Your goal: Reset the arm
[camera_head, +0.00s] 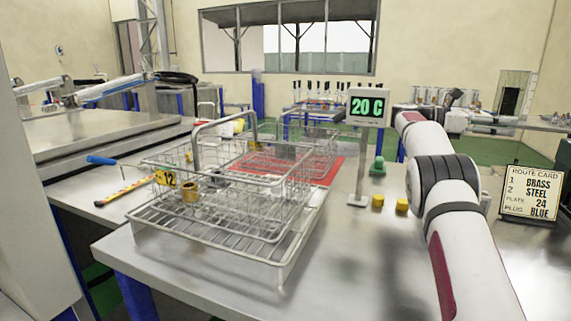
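My white arm with dark red patches and a black ribbed joint rises from the bottom right. It bends near the upper middle right, and a further white section runs off to the right behind it. No gripper fingers can be made out, so I cannot see whether my gripper holds anything.
A wire basket (279,199) with a tall handle stands on a rack tray (284,268) on the metal table (190,286). It holds a brass-coloured part (190,191). A 20 C display (368,106), yellow plugs (402,205) and a route card (532,194) stand near my arm.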

